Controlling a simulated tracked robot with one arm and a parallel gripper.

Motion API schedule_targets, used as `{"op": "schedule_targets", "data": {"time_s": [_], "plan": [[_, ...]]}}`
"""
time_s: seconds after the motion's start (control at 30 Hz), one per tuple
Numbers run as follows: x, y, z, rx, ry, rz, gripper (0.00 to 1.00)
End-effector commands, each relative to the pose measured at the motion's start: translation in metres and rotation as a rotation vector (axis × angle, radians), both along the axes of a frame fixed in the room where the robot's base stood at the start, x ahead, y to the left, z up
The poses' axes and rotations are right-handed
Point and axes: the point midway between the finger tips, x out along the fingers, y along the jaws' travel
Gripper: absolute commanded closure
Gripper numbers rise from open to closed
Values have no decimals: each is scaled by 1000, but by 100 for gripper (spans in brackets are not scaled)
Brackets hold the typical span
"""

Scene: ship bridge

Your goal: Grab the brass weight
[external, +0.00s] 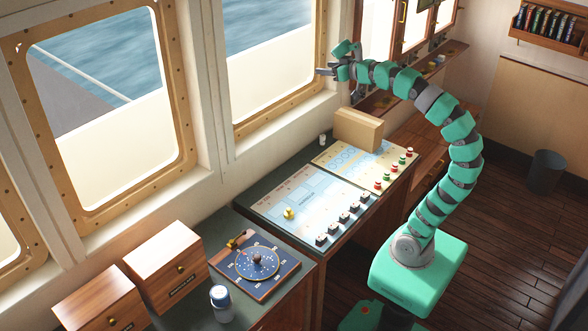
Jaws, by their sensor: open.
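A small brass weight (289,213) with a knob-like top stands upright on the left part of the light blue console panel (310,205). My gripper (324,72) is open and empty. It is raised high near the window frame, up and to the right of the weight in the picture and well apart from it. My green arm arches over from its base at the right.
Several black-based switches stand along the panel's front edge, right of the weight. A tan box (358,129) stands behind the right-hand panel. A blue dial board (256,264), a white-and-blue cup (221,304) and wooden boxes (167,267) are at the left.

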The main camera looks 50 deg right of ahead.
Motion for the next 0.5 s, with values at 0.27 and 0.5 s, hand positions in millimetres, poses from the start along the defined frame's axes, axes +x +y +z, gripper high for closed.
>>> {"op": "schedule_targets", "data": {"time_s": [0.27,0.5], "plan": [[0,0,-1,-1,1,1,57],[23,35,-60,44,114,2,57]]}}
